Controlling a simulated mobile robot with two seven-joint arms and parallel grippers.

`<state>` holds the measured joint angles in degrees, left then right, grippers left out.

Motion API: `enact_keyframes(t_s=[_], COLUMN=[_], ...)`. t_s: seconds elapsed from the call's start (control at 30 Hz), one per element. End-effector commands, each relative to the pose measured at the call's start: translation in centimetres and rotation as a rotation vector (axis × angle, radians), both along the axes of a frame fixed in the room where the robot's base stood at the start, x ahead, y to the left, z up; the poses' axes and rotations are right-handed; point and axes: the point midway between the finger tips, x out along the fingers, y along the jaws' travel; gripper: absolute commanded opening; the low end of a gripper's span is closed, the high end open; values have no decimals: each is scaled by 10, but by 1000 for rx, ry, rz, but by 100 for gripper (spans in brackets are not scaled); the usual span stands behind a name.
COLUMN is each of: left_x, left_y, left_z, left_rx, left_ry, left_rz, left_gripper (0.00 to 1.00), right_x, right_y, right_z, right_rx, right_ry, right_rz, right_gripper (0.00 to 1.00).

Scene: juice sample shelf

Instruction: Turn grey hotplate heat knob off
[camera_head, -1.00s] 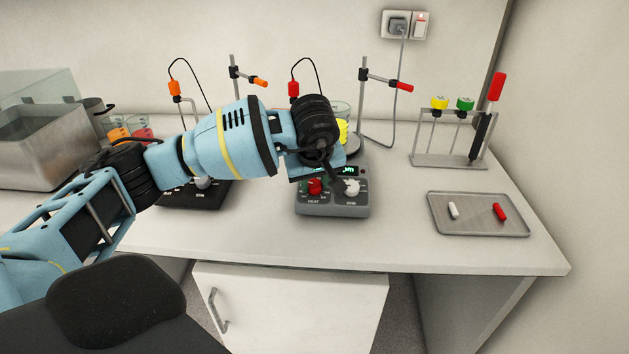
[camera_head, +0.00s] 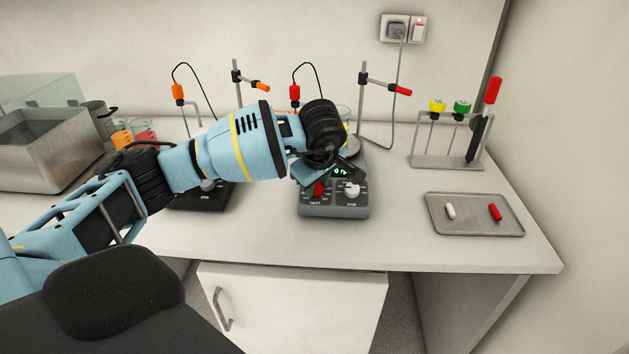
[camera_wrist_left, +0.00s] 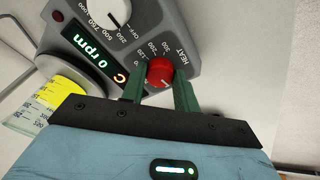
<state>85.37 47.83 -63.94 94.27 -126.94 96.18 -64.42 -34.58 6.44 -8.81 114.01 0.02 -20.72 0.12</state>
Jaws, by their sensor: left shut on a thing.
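The grey hotplate (camera_head: 334,209) stands on the bench, with a red heat knob (camera_head: 319,189) at its front left and a white knob (camera_head: 352,189) beside it. In the left wrist view the red heat knob (camera_wrist_left: 160,72) sits between the two green fingers of my left gripper (camera_wrist_left: 160,80), which is shut on it. The hotplate's display (camera_wrist_left: 90,50) reads 0 rpm; the white knob (camera_wrist_left: 108,12) is near the OFF mark. In the head view my left gripper's wrist covers the back of the hotplate. My right gripper is not in view.
A black hotplate (camera_head: 200,200) stands to the left, partly behind my arm. A metal tray (camera_head: 478,228) with a white and a red stir bar lies to the right. A rack (camera_head: 447,162) stands behind it. A beaker of yellow liquid (camera_wrist_left: 68,88) is on the grey hotplate.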

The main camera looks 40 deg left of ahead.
Motion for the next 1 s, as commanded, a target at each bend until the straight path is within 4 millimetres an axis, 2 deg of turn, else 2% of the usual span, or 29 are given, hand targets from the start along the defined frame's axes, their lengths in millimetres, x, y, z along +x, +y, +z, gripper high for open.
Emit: enact_keyframes(t_s=[0.5, 1.0], left_x=[1, 2], left_y=[0, 0], left_z=[3, 1], left_rx=[-116, -160], left_ry=[-74, -99], left_rz=[416, 575], left_gripper=[8, 8], right_x=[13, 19], right_y=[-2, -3], right_z=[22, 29], right_rx=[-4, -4], right_ry=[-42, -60], right_rz=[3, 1], right_gripper=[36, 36])
